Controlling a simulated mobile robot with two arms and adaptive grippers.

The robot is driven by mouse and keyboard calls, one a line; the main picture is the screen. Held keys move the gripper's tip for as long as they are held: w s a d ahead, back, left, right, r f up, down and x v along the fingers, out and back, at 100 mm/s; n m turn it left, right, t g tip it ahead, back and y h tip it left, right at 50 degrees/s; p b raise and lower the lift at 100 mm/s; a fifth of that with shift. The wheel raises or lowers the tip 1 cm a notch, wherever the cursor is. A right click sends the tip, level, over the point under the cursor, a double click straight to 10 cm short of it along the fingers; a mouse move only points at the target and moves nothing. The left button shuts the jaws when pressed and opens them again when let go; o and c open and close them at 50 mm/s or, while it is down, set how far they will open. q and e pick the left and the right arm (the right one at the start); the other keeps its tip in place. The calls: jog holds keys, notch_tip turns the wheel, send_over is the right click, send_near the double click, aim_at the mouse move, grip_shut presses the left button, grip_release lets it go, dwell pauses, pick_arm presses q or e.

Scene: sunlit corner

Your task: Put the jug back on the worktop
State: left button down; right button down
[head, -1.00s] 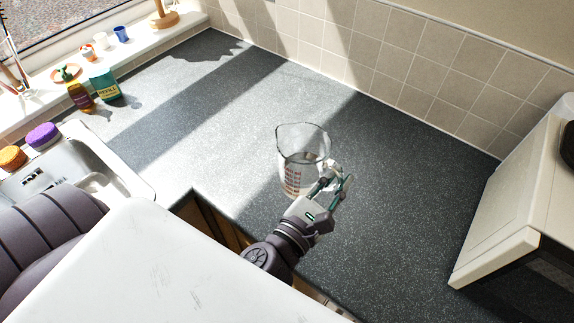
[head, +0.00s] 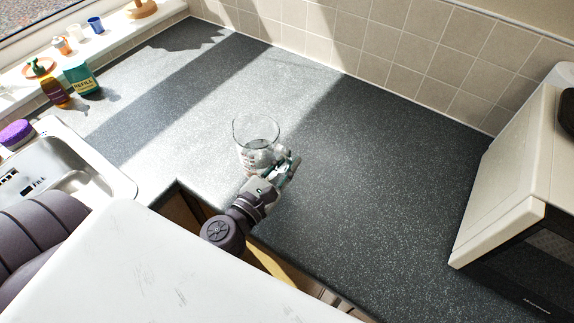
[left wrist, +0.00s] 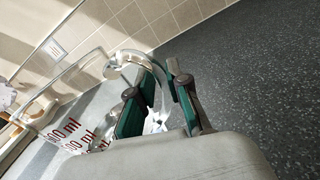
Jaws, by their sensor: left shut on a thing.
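The jug (head: 255,133) is clear glass with red measuring marks. In the head view it looks upright, over the sunlit part of the dark speckled worktop (head: 370,180) near its front edge. My left gripper (head: 284,163) is shut on the jug's handle, at the jug's right side. In the left wrist view the two green-padded fingers (left wrist: 156,95) close around the glass handle, and the marked wall of the jug (left wrist: 62,112) shows on the left. The base is partly hidden by the gripper, and I cannot tell whether it touches the worktop. My right gripper is not in view.
A steel sink (head: 75,165) lies to the left, with bottles (head: 82,78) behind it. A white-topped appliance (head: 510,180) stands at the right. The tiled wall (head: 385,50) bounds the back. The worktop behind and right of the jug is clear.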

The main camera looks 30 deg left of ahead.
pick_arm(q)
jog(key=c, duration=1.6)
grip_release()
jog(key=shift+f, duration=0.15)
jog(key=o, duration=0.5)
jog(key=shift+c, duration=0.2)
